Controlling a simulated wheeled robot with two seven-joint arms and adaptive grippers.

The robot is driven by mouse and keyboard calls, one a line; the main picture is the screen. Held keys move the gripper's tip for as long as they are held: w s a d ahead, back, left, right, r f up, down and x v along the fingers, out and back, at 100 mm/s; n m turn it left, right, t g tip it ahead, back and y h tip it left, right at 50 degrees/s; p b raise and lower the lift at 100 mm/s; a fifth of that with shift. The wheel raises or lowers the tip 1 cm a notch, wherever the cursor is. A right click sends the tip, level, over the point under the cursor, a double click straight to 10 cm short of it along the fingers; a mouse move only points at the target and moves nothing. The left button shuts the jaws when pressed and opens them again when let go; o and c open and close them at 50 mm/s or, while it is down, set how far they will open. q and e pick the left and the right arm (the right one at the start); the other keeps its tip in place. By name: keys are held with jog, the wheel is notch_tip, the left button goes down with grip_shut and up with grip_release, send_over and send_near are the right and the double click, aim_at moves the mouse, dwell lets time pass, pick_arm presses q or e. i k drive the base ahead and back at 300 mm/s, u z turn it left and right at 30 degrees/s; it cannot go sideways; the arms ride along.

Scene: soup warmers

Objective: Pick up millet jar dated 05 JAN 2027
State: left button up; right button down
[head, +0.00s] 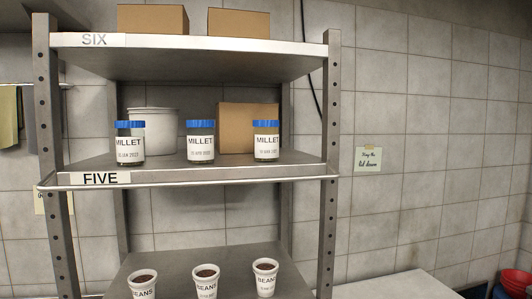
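Three millet jars with blue lids and white labels stand upright in a row on the shelf marked FIVE. The left millet jar (130,143) has small date print that seems to read JAN, with the day and year hard to make out. The middle millet jar (200,144) seems to read APR. The right millet jar (266,141) has a date too small to read surely. Nothing covers the front of the jars. Neither of my grippers is in view.
Behind the jars are a white tub (158,120) and a cardboard box (236,118). Shelf FIVE (250,174) has a raised front rim, and shelf SIX (200,44) above carries two boxes. Beans cups (206,281) stand below. Steel posts (331,150) flank the shelves.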

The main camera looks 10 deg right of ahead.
aim_at(131, 135)
jog(key=z, duration=3.3)
jog(key=k, duration=1.7)
jog(key=u, duration=2.15)
